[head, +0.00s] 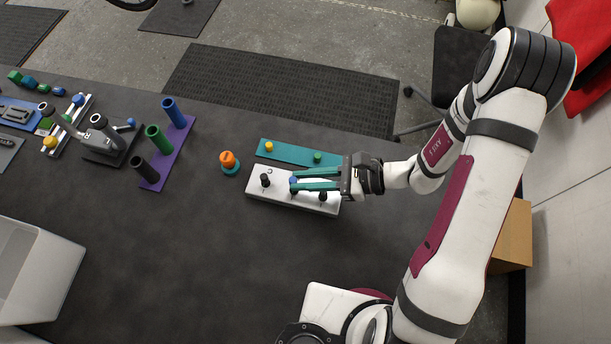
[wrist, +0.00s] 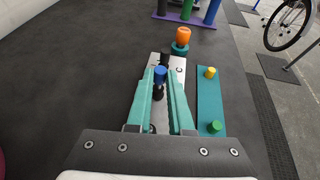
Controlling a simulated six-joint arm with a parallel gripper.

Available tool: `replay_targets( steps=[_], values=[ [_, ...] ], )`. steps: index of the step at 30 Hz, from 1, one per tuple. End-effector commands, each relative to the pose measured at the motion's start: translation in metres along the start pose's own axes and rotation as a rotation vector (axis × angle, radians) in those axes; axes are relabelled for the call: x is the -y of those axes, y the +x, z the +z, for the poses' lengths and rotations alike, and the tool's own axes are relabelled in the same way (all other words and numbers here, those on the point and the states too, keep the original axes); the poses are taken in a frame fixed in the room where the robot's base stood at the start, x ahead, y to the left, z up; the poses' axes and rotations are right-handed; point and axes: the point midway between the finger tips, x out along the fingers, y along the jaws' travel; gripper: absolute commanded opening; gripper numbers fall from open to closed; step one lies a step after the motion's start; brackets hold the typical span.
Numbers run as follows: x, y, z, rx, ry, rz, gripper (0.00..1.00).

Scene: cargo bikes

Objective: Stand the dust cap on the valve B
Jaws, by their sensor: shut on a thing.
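The blue dust cap (head: 293,180) is between the tips of my gripper (head: 292,182), which is shut on it. In the wrist view the cap (wrist: 160,71) appears upright, directly above a black valve stem (wrist: 158,91). This is the middle stem of the white block (head: 283,197); I cannot tell whether the cap touches it. Another black valve (head: 265,180) stands at the block's left end, near a letter C in the wrist view. A third valve (head: 322,196) stands toward the right end, close to my fingers. The middle valve's letter is not readable.
A teal strip with a yellow cap (head: 269,146) and a green cap (head: 317,157) lies behind the block. An orange piece on a teal round base (head: 229,162) stands to the left. A purple rack with several tubes (head: 165,150) is farther left. The table in front is clear.

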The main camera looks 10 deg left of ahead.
Motion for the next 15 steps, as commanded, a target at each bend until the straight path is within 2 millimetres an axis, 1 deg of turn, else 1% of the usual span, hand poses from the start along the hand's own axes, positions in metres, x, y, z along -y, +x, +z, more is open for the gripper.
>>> replay_targets(
  steps=[15],
  values=[
    [0.0001,0.0022,-0.0055,0.000,0.000,0.000,0.00]
  ],
)
